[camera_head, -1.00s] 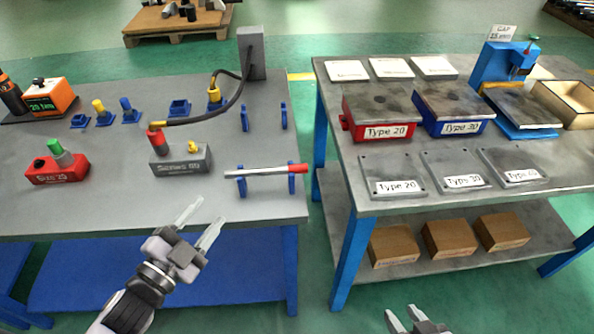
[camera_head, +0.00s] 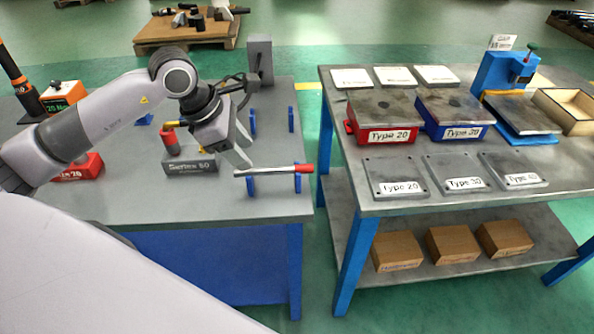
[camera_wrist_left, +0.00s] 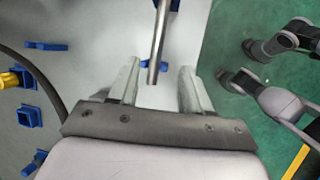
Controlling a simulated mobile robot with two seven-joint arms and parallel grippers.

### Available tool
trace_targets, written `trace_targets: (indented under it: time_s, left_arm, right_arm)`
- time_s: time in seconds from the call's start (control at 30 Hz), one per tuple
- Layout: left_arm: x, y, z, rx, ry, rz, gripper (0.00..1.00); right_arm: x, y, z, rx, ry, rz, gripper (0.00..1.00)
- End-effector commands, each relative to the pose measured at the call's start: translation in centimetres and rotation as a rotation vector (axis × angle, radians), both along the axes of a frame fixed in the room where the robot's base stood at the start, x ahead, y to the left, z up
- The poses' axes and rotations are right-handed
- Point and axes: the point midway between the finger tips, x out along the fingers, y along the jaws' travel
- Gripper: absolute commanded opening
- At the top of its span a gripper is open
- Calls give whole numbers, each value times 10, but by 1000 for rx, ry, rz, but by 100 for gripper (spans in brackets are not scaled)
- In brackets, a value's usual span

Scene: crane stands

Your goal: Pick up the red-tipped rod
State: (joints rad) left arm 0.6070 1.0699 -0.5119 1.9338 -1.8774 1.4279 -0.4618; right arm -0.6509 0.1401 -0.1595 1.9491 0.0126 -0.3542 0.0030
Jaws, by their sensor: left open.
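The red-tipped rod (camera_head: 270,171) lies level across two blue supports near the front right of the left table, its red end to the right. My left gripper (camera_head: 243,159) is over the rod's plain left end in the head view, fingers pointing down. In the left wrist view the rod (camera_wrist_left: 159,40) runs in from the top, and its plain end lies in line with the gap between the two spread fingers of my left gripper (camera_wrist_left: 160,68). The fingers are open and apart from the rod.
A grey block labelled as a series (camera_head: 190,163) with a red-topped piece stands left of the rod. More blue holders (camera_head: 253,121) stand behind it. A grey post (camera_head: 259,58) with a cable is further back. A second table (camera_head: 410,198) stands to the right across a gap.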

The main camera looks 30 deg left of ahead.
Motion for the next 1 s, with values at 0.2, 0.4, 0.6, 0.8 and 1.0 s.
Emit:
trace_targets:
  time_s: [0.2,0.4,0.6,0.8,1.0]
  left_arm:
    - [8,-6,-19,3,3,-1,49]
    - [21,-14,-41,1,5,-1,49]
    - [27,-18,-60,1,2,0,49]
    - [27,-18,-61,2,1,-1,49]
    - [27,-18,-61,1,0,-1,0]
  right_arm:
    - [0,0,6,0,0,0,43]
    - [0,0,14,0,-1,0,43]
    - [0,0,14,0,-1,0,43]
    - [1,0,14,0,-2,0,43]
    - [1,0,14,0,-2,0,43]
